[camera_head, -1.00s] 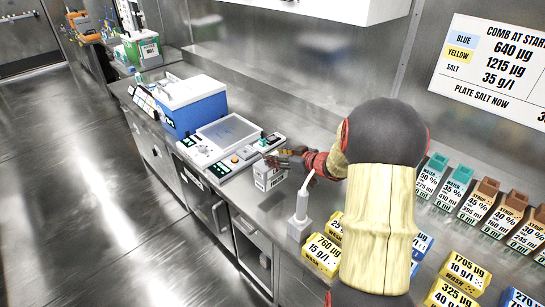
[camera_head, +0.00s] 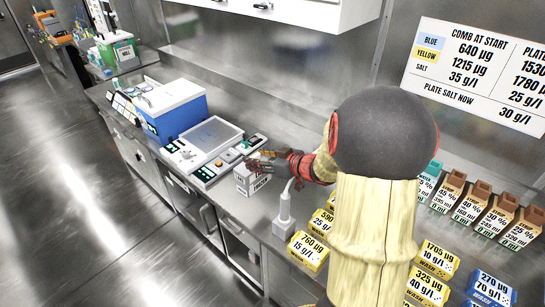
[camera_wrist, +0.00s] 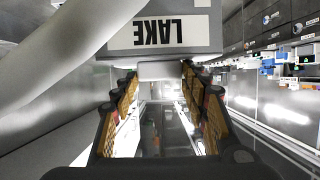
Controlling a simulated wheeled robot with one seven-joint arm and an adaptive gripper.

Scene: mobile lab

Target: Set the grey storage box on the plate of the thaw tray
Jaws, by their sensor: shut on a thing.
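The grey storage box (camera_head: 250,184), with a white label reading LAKE, is at the front right corner of the thaw tray (camera_head: 203,173). The tray's flat grey plate (camera_head: 211,137) looks empty. My gripper (camera_head: 262,165) is shut on the upper part of the box. In the wrist view the box (camera_wrist: 165,42) shows at the top between the fingers (camera_wrist: 160,78), its label upside down. I cannot tell whether the box touches the counter or hangs just above it.
A blue and white box (camera_head: 172,108) stands behind the tray. A white bottle-like tool (camera_head: 284,215) stands close right of the box. Yellow boxes (camera_head: 308,250) and brown-capped cartons (camera_head: 472,202) fill the counter at right. A white cabinet (camera_head: 290,8) hangs above.

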